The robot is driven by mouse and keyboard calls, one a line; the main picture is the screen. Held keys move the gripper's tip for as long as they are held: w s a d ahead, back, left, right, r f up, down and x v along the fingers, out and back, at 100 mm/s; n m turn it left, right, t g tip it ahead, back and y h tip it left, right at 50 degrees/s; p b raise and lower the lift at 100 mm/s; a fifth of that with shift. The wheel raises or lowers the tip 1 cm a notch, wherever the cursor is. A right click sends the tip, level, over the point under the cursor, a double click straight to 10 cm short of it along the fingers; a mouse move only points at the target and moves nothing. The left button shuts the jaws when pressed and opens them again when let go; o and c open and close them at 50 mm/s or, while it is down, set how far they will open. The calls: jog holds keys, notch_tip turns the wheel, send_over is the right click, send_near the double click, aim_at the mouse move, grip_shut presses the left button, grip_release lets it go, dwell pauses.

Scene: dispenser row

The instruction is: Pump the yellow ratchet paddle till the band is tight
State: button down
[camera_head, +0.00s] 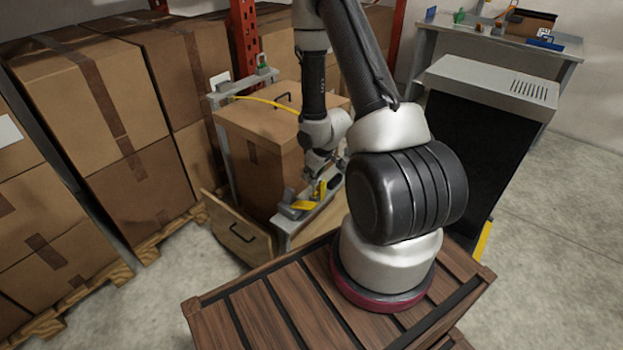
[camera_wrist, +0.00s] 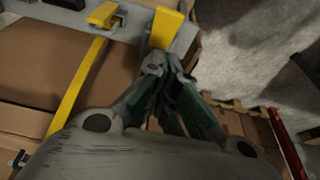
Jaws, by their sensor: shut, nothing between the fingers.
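The yellow ratchet paddle (camera_wrist: 167,27) shows just beyond my fingertips in the wrist view, on a grey bracket. A smaller yellow piece (camera_wrist: 103,14) sits to its left, where the yellow band (camera_wrist: 78,88) runs up. In the head view the band (camera_head: 265,101) crosses the top of a cardboard box (camera_head: 260,160), and yellow parts (camera_head: 303,205) show low at the box's near side. My gripper (camera_wrist: 156,66) is shut and empty, its tips close to the paddle; I cannot tell whether they touch. In the head view my gripper (camera_head: 316,178) is partly hidden by its own wrist.
Stacked cartons (camera_head: 90,100) stand on pallets at the left. An open drawer front (camera_head: 235,230) juts out at the box's lower left. A dark cabinet (camera_head: 490,95) stands at the right, with a workbench (camera_head: 500,38) behind. Bare floor (camera_head: 560,200) lies at the right.

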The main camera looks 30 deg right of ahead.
send_over(306, 205)
notch_tip(306, 205, down, 7)
jog(key=shift+f, duration=0.1)
jog(key=shift+s+d+f, duration=0.15)
jog(key=shift+s+f, duration=0.1)
jog(key=shift+f, duration=0.25)
jog(key=shift+s+d+f, duration=0.1)
jog(key=shift+s+f, duration=0.15)
jog(key=shift+f, duration=0.25)
jog(key=shift+s+d+f, duration=0.1)
jog(key=shift+s+f, duration=0.15)
jog(key=shift+f, duration=0.25)
